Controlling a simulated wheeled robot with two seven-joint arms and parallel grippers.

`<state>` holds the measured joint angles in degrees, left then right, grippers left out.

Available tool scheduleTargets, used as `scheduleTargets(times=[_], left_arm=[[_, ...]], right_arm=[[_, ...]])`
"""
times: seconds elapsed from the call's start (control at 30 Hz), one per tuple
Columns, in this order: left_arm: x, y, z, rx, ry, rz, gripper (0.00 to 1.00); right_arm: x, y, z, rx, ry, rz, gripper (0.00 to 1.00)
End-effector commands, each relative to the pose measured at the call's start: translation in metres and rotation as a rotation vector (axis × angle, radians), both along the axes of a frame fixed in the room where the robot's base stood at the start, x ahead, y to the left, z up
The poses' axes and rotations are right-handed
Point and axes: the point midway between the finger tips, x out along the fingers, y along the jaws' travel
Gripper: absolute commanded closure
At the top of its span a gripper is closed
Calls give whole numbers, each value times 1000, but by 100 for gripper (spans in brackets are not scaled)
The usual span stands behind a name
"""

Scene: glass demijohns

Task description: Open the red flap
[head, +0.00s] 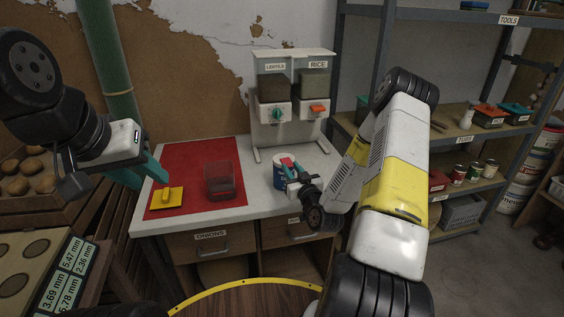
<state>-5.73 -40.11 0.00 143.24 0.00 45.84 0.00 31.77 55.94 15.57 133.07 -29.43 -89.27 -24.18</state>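The red flap (319,108) is on the front of the right-hand dispenser, labelled RICE (314,85), at the back of the white table. It looks closed, though the view is small. My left gripper (141,174) is open and empty at the table's left edge, left of the red mat. My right gripper (291,164) is below and in front of the dispenser, apart from the flap. Its teal fingers are at a blue and white container (280,180), with a small red piece between them. I cannot tell whether they grip it.
The LENTILS dispenser (276,90) with a green knob stands left of the rice one. A clear red container (220,180) and a yellow sponge-like piece with a handle (167,198) rest on the red mat (190,155). Shelves (468,145) stand at the right.

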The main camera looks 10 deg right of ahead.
Motion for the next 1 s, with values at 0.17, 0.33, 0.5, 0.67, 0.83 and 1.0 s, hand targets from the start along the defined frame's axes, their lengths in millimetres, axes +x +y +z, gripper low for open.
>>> scheduleTargets(times=[0.17, 0.33, 0.5, 0.67, 0.83, 1.0], left_arm=[[0, 0, 0, 0, 0, 0, 64], [0, 0, 0, 0, 0, 0, 64], [0, 0, 0, 0, 0, 0, 64], [0, 0, 0, 0, 0, 0, 64], [0, 0, 0, 0, 0, 0, 64], [0, 0, 0, 0, 0, 0, 64]], right_arm=[[0, 0, 0, 0, 1, 0, 100], [0, 0, 3, -5, 19, 0, 100], [1, 0, 10, -16, 85, 0, 100], [2, 0, 20, -32, 193, 0, 100], [6, 1, 32, -53, 343, 0, 100], [13, 2, 44, -73, 501, -2, 100]])
